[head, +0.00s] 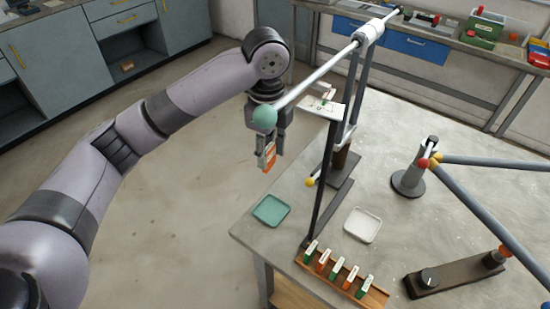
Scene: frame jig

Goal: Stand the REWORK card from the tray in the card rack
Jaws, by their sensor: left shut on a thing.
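My left gripper (270,148) is shut on an orange and white card (268,158), which hangs below the fingers. Its lettering is too small to read. The gripper is in the air, beyond the table's left edge in the picture. The brown card rack (322,277) lies along the table's near edge, below and to the right of the gripper. Several green and orange cards stand in it. A green tray (271,211) and a white tray (363,226) lie on the table, both looking empty. My right gripper is not in view.
Grey bars (480,215) and a dark base (450,279) occupy the right. The table (420,235) has clear room mid-right.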

